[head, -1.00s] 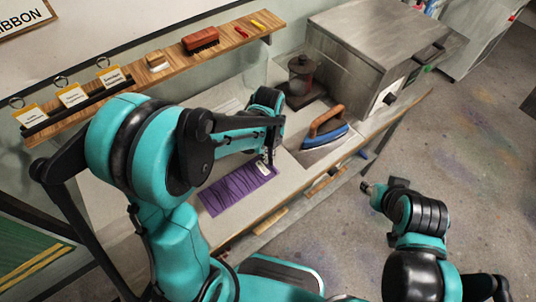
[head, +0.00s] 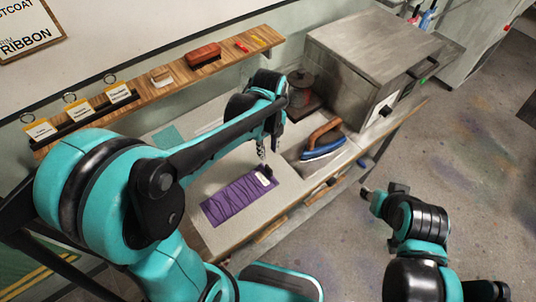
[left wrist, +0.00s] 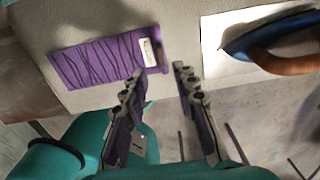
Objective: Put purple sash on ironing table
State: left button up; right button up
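The purple sash (head: 236,202) lies flat, wrinkled, on a pale grey work surface (head: 222,239); it carries a white label near its right end. It also shows in the left wrist view (left wrist: 98,60). Whether this surface is the ironing table is not clear. My left gripper (head: 263,163) is above the label end of the sash. In the left wrist view its two fingers (left wrist: 160,72) are apart, with nothing between them; the left fingertip overlaps the sash's lower right corner in the picture. Contact cannot be told. My right gripper (head: 369,191) hangs over the floor, away from the table.
An iron (head: 322,142) with a blue body and brown handle stands right of the sash. Behind it are a dark metal pot-like object (head: 303,90) and a large grey box (head: 372,58). A wooden shelf (head: 230,64) with a red brush and tags runs along the wall.

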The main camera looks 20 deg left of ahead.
pick_arm(q)
jog(key=s+a+r+n+t, duration=0.2)
jog(key=s+n, duration=0.3)
jog(key=n, duration=0.7)
jog(key=s+a+r+n+t, duration=0.2)
jog(key=s+r+n+t, duration=0.2)
jog(key=n, duration=0.9)
jog(key=shift+s+a+r+n+t, duration=0.15)
jog(key=shift+s+a+n+t, duration=0.2)
jog(key=shift+s+t, duration=0.25)
